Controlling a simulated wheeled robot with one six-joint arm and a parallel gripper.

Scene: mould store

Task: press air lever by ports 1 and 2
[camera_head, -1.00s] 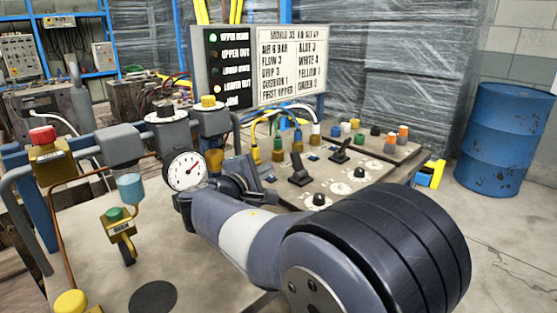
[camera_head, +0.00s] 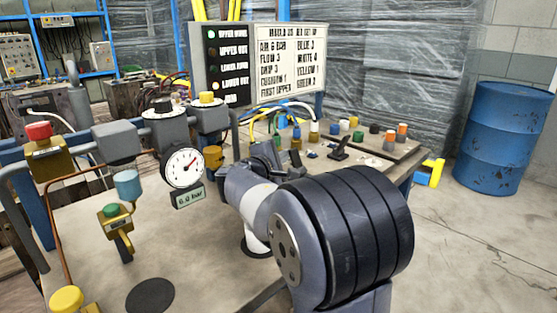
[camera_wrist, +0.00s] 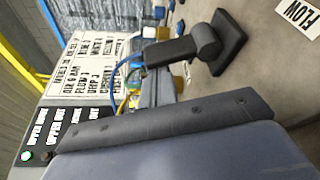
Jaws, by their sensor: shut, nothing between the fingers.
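A black lever (camera_head: 340,148) stands on the bench panel to the right of my gripper (camera_head: 268,160). A black lever (camera_wrist: 190,50) also shows close up in the wrist view, beside a FLOW label (camera_wrist: 298,14); I cannot tell if it is the same one. The port numbers are not readable. My gripper is shut and empty, over the panel's left side near the hose fittings. In the wrist view a grey gripper part fills the lower middle, apart from the lever in the picture. My arm hides the nearer part of the panel.
A pressure gauge (camera_head: 184,168) with a 6.0 bar tag (camera_head: 189,197) stands left of my gripper. Coloured hose fittings (camera_head: 314,132) line the panel's back. A lit sign board (camera_head: 228,75) stands behind. A blue drum (camera_head: 500,138) stands right, with clear floor before it.

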